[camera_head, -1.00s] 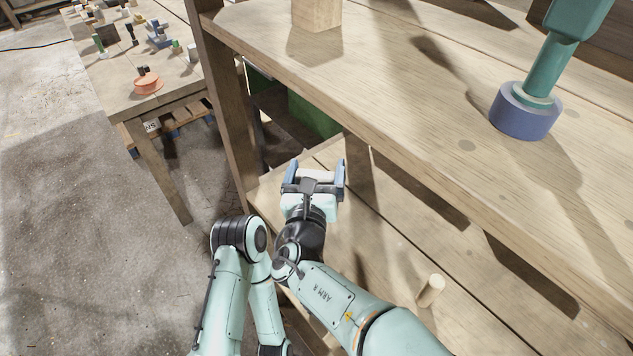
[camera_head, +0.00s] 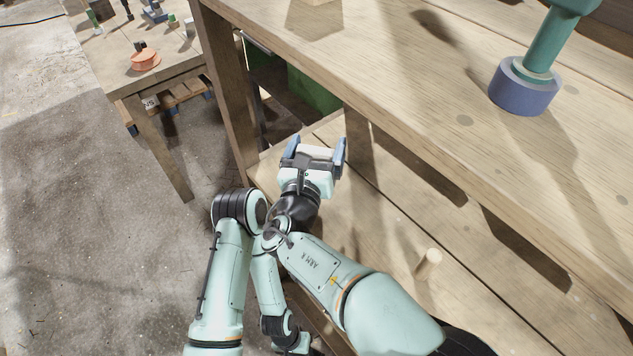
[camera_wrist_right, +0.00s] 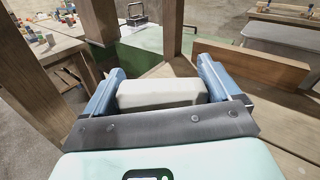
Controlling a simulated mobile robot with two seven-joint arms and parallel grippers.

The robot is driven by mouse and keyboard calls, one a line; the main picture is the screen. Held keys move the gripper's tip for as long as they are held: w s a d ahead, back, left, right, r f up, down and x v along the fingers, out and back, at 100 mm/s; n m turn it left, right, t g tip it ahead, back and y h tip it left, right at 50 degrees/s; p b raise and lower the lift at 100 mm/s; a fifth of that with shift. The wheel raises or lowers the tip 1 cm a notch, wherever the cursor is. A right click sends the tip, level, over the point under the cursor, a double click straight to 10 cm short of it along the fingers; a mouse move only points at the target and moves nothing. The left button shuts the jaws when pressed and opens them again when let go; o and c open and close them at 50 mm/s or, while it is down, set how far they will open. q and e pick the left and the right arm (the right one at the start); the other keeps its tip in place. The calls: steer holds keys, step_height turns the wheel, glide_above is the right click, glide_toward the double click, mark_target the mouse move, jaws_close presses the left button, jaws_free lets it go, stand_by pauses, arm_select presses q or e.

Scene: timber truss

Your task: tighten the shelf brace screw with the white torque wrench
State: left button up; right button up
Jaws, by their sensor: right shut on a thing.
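My right gripper (camera_head: 315,147) is at the left end of the timber shelf unit, between its upper and lower boards. Its blue fingers are closed on a white, block-shaped piece, which I take to be the white torque wrench (camera_wrist_right: 160,93). Only this short white part shows; the rest of it is hidden. The shelf brace screw cannot be made out in either view. My left arm is folded at the lower middle of the head view, and its gripper does not show clearly.
The upper shelf (camera_head: 400,100) overhangs on the right and carries a teal tool with a blue round base (camera_head: 525,88). A wooden post (camera_head: 232,100) stands left of my gripper. A wooden peg (camera_head: 429,264) stands on the lower shelf. A cluttered table (camera_head: 110,72) is at the back left.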

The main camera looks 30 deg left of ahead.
arm_select(q)
steer(key=shift+w+r+p, duration=0.3)
steer(key=shift+r+p, duration=0.35)
steer(key=shift+r, duration=0.1)
arm_select(e)
steer(key=shift+f+m+h, duration=0.1)
steer(key=shift+m+h, duration=0.6)
steer(key=shift+h, duration=0.4)
arm_select(q)
steer(key=shift+s+f, duration=0.1)
steer(key=shift+f, duration=0.1)
arm_select(e)
steer(key=shift+f+y, duration=0.1)
steer(key=shift+y, duration=0.2)
arm_select(q)
steer(key=shift+r, duration=0.1)
arm_select(e)
steer(key=shift+w+r, duration=0.1)
steer(key=shift+r, duration=0.5)
steer(key=shift+r+p, duration=0.35)
arm_select(q)
steer(key=shift+w+r+p, duration=0.25)
steer(key=shift+r+p, duration=0.05)
steer(key=shift+r, duration=0.25)
steer(key=shift+w+r+p, duration=0.25)
steer(key=shift+r, duration=0.3)
arm_select(e)
steer(key=shift+r, duration=0.8)
